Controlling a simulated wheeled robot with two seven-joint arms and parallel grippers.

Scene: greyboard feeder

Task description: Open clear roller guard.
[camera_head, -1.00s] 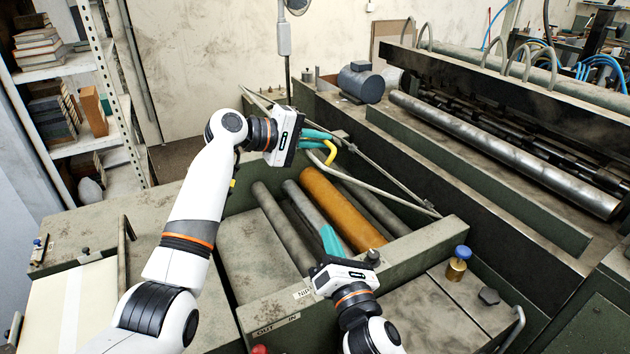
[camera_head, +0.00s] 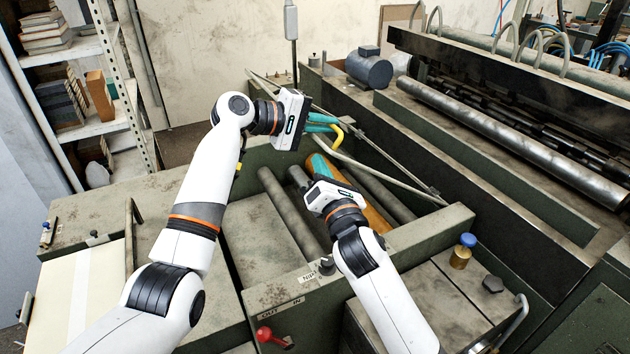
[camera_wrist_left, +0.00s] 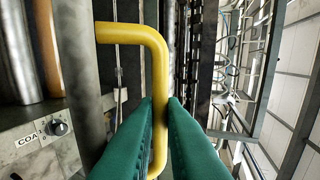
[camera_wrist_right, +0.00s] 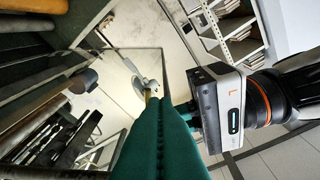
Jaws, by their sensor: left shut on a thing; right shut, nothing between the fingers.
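The yellow handle (camera_head: 337,136) of the clear roller guard is between the teal fingers of my left gripper (camera_head: 326,124), which is shut on it; the left wrist view also shows the handle (camera_wrist_left: 158,70) in the fingers. The guard's pale metal frame bar (camera_head: 385,180) runs down to the right above the rollers; its clear panel is hard to make out. My right gripper (camera_head: 317,162) is shut and empty, over the rollers and just below my left gripper. In the right wrist view its fingers (camera_wrist_right: 157,108) point toward the handle; contact cannot be told.
An orange roller (camera_head: 376,217) and grey rollers (camera_head: 290,210) lie in the bay below. A blue-topped knob (camera_head: 462,250) stands at the right, and a red-ball lever (camera_head: 264,334) at the front. A grey motor (camera_head: 370,68) sits behind; shelves (camera_head: 85,130) stand left.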

